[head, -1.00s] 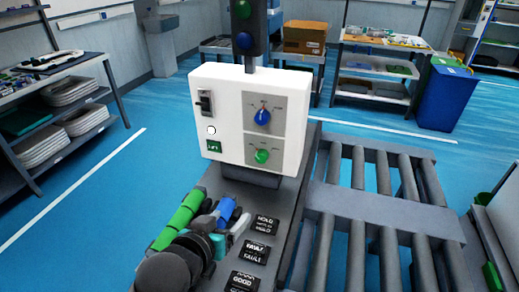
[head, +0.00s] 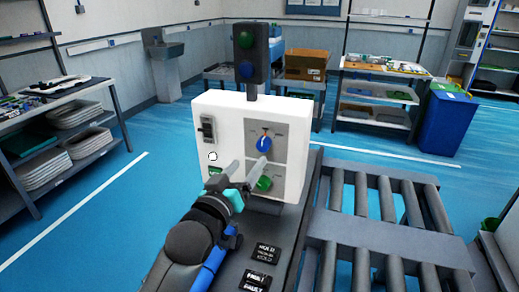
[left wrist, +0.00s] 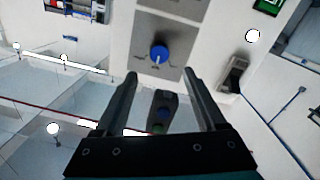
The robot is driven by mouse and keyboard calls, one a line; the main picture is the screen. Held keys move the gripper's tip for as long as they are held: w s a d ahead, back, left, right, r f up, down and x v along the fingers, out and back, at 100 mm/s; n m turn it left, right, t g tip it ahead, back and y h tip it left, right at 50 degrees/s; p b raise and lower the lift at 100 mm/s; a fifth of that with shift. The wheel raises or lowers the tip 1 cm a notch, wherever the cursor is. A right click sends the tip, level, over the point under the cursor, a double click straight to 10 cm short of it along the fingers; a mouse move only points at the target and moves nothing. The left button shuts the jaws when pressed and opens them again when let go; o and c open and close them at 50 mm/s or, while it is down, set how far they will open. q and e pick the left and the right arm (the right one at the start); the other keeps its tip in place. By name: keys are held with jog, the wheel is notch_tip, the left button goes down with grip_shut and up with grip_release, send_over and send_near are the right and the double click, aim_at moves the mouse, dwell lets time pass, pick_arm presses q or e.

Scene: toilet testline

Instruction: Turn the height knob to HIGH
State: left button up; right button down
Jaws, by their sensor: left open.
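A white control box (head: 205,120) stands beyond my left gripper (head: 249,165). Its front has a blue knob (head: 264,145) on an upper grey plate and a green knob (head: 264,184) on a lower one. The knob labels are too small to read, so I cannot tell which is the height knob. My left gripper is open and empty, its fingers pointing at the box and partly covering the lower plate. In the left wrist view the blue knob (left wrist: 159,53) lies ahead, centred between the spread fingers and apart from them. My right gripper is not in view.
A signal light (head: 250,55) stands above the box. A switch (head: 207,129) and a white button (head: 212,156) are on the box's left side. Black label plates (head: 265,252) lie below it. A roller conveyor (head: 390,215) runs at the right.

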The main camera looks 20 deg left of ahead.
aim_at(261, 146)
pick_arm(q)
jog(key=w, duration=0.5)
jog(key=w+b, duration=0.1)
jog(key=w, duration=0.2)
jog(key=shift+w+d, duration=0.25)
jog(key=shift+d, duration=0.1)
grip_shut()
